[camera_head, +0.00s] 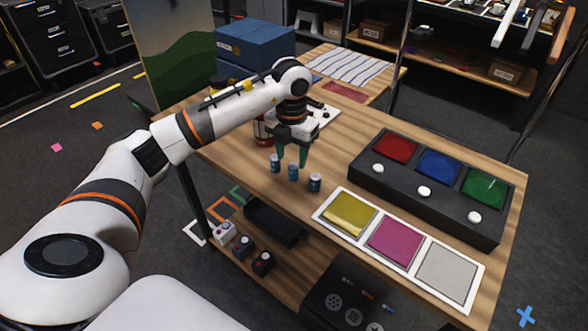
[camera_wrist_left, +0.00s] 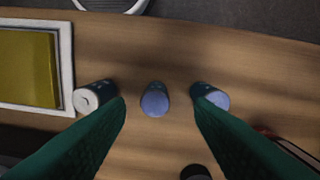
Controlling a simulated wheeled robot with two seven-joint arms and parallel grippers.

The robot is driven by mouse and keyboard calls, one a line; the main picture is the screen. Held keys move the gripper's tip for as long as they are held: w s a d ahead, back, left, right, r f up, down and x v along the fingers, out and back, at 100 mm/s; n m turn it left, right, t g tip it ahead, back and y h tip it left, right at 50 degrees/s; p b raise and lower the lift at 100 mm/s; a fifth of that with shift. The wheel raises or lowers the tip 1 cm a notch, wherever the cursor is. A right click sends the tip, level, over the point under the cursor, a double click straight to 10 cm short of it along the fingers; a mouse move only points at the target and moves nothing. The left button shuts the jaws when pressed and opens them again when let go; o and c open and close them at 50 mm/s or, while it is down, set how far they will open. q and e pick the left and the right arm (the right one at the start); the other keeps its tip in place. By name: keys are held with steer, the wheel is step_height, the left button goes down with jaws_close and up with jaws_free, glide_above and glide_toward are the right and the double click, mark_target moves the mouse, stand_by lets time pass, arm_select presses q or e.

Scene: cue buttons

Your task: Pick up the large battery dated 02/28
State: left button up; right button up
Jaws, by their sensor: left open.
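Three small upright batteries stand in a row near the table's front edge: left (camera_head: 275,162), middle (camera_head: 293,172) and right (camera_head: 315,183). Their dates are too small to read, so I cannot tell which is dated 02/28. My left gripper (camera_head: 291,155) is open, pointing down just above the row. In the left wrist view the middle battery (camera_wrist_left: 154,100) shows between the green fingers. The battery at the left there (camera_wrist_left: 92,97) has a pale top; the one at the right (camera_wrist_left: 215,98) is partly hidden by a finger. My right gripper is not in view.
A black box (camera_head: 425,190) with red, blue and green panels and white buttons stands at the right. A white-framed tray (camera_head: 328,214) with yellow, magenta and grey squares lies before it. Blue boxes (camera_head: 255,45) stand behind my arm. A lower shelf holds small items.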

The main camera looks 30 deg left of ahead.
mark_target(293, 165)
arm_select(q)
step_height(293, 165, down, 5)
steer(key=shift+d+p, duration=0.15)
steer(key=shift+p, duration=0.5)
jaws_close()
steer(key=shift+r, duration=0.1)
